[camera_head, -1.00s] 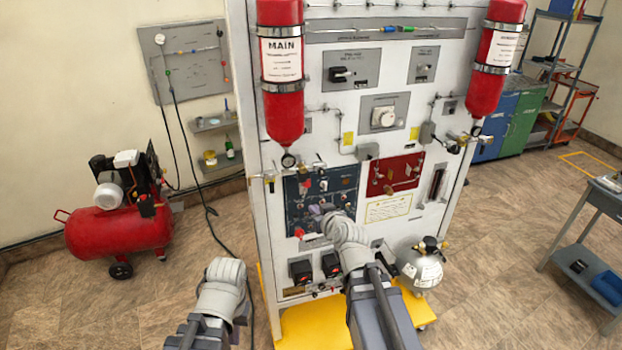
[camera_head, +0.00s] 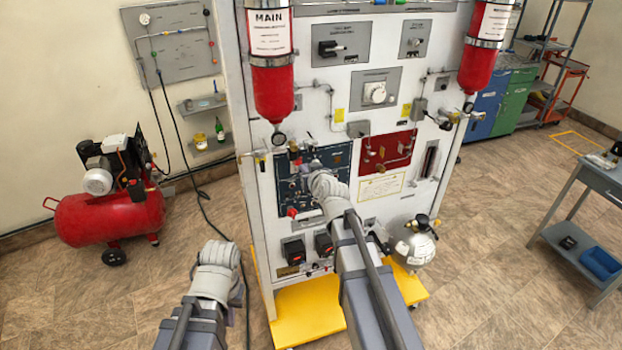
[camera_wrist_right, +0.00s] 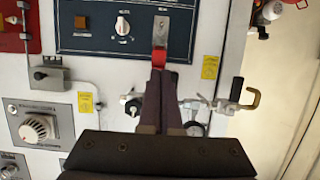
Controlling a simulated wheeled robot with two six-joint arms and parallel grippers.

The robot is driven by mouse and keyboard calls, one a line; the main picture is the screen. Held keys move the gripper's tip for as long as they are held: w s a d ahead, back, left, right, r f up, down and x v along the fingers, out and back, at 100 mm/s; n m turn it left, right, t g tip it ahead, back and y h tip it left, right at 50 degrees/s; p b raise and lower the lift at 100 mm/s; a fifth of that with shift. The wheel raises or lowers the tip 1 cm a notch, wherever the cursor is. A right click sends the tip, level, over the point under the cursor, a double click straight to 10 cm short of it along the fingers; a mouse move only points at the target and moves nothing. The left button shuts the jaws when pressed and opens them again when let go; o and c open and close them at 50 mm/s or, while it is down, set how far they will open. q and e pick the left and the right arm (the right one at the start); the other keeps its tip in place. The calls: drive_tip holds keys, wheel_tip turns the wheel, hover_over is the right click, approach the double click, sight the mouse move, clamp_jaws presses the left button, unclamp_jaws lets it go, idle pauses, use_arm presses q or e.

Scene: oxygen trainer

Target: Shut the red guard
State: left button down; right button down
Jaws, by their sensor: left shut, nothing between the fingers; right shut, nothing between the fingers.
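The red guard (camera_wrist_right: 159,54) shows in the right wrist view at the end of a silver switch plate (camera_wrist_right: 154,22) on the dark blue panel (camera_wrist_right: 100,43). Most of the plate is uncovered, and the guard looks raised off it. My right gripper (camera_wrist_right: 159,72) is shut and empty, its fingertips at the guard; I cannot tell whether they touch. In the head view the guard (camera_head: 296,160) is a small red spot near the panel's upper left, beside my right gripper (camera_head: 308,171). My left gripper (camera_head: 238,292) is low at the left, apart from the panel, its fingers mostly hidden.
A red MAIN cylinder (camera_head: 272,92) hangs above the blue panel. Valve fittings (camera_wrist_right: 205,104) lie close to my right fingers in the wrist view. A maroon panel (camera_head: 388,151) is to the right. A red compressor (camera_head: 108,212) stands left; open floor lies between.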

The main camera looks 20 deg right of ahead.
drive_tip(key=w+f+b, duration=0.1)
drive_tip(key=f, duration=0.1)
drive_tip(key=w+f+b, duration=0.2)
drive_tip(key=shift+a+b, duration=0.1)
drive_tip(key=shift+b, duration=0.2)
idle(1.5)
drive_tip(key=shift+r+p, duration=0.8)
drive_tip(key=shift+p, duration=0.05)
drive_tip(key=shift+s, duration=0.15)
